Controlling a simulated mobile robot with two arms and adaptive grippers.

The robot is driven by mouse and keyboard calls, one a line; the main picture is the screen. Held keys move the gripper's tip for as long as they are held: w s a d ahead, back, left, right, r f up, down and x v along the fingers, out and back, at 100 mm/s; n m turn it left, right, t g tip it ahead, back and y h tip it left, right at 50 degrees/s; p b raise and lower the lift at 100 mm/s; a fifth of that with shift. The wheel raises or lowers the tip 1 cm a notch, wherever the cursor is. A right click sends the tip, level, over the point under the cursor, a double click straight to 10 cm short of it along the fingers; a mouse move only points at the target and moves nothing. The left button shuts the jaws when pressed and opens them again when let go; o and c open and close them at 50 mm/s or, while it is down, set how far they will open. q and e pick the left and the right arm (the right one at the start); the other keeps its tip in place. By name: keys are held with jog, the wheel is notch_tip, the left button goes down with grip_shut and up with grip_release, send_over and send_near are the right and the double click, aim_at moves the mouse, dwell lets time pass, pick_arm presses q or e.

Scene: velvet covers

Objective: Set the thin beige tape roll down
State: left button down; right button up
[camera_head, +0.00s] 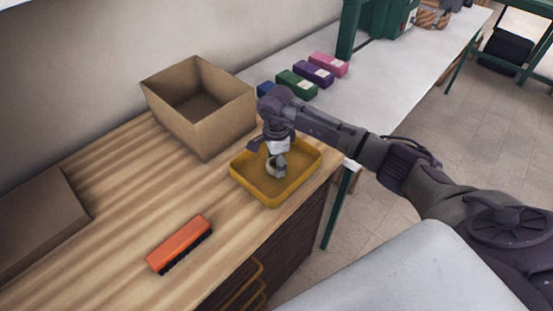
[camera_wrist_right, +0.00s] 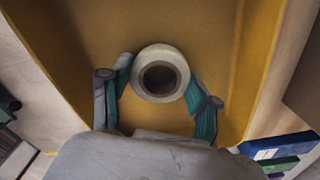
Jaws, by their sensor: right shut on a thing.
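The thin beige tape roll (camera_wrist_right: 160,57) is a pale ring with a dark hole, held between the two teal-padded fingers of my right gripper (camera_wrist_right: 160,88) in the wrist view. In the head view, my right gripper (camera_head: 277,168) points down inside the yellow tray (camera_head: 246,186), and the tape roll (camera_head: 272,171) shows partly at its fingertips. The tray's yellow floor (camera_wrist_right: 100,25) lies behind the roll in the wrist view. I cannot tell whether the roll touches it. My left gripper does not show.
An open cardboard box (camera_head: 228,127) stands behind the tray on the wooden top. An orange brush (camera_head: 180,243) lies front left, and another brown box (camera_head: 38,225) is at the left edge. Several coloured boxes, one pink (camera_head: 328,64), sit on the white table. Bare wood lies left of the tray.

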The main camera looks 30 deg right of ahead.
jog(key=shift+f, duration=0.2)
jog(key=o, duration=1.1)
jog(key=shift+o, duration=0.2)
jog(key=shift+r, duration=0.15)
jog(key=shift+r, duration=0.25)
jog(key=shift+w+r, duration=0.1)
jog(key=shift+r, duration=0.2)
notch_tip(320, 180, up, 11)
jog(key=b, duration=0.3)
